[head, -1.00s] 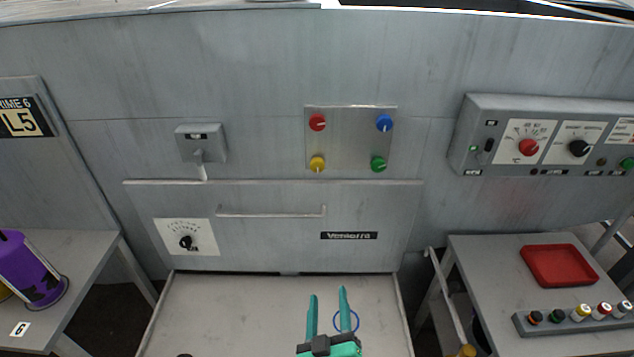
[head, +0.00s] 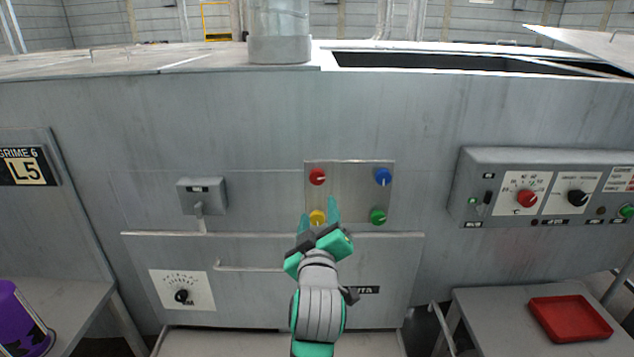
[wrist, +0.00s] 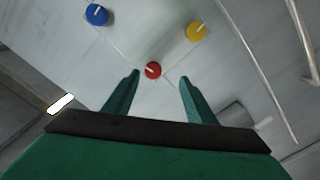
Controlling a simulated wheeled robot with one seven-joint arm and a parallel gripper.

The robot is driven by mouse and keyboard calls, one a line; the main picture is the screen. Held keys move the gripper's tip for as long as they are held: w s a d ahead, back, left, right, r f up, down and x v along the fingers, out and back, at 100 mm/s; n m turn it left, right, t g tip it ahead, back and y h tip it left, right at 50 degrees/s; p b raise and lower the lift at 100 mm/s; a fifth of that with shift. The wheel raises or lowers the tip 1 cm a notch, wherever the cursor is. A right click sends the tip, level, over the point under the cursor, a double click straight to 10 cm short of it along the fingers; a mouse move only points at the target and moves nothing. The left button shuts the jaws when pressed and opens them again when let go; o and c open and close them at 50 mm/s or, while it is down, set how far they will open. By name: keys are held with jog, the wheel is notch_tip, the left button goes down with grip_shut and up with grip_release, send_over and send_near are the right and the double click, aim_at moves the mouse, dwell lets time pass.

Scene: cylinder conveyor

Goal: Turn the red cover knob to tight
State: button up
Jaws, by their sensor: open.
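The red knob (head: 317,177) sits at the upper left of a square metal cover plate (head: 348,192) on the grey machine wall. Its pale mark points roughly right in the head view. My gripper (head: 319,212) is open and empty in front of the plate, with its fingertips below the red knob and near the yellow knob (head: 317,217), partly covering it. In the wrist view the red knob (wrist: 152,70) shows between the tips of my gripper (wrist: 159,78). The fingers do not appear to touch it.
A blue knob (head: 383,176) and a green knob (head: 378,216) share the plate. A grey switch box (head: 202,190) is to the left. A control box (head: 470,180) juts out at right. A drawer front with a handle (head: 255,268) lies below.

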aim_at(317, 179)
jog(key=w, duration=0.3)
jog(key=w+r, duration=0.1)
jog(key=w, duration=0.3)
jog(key=w+r, duration=0.1)
jog(key=w, duration=0.3)
jog(key=shift+w+a+r, duration=0.1)
jog(key=shift+a+r, duration=0.05)
jog(key=shift+r, duration=0.1)
jog(key=c, duration=1)
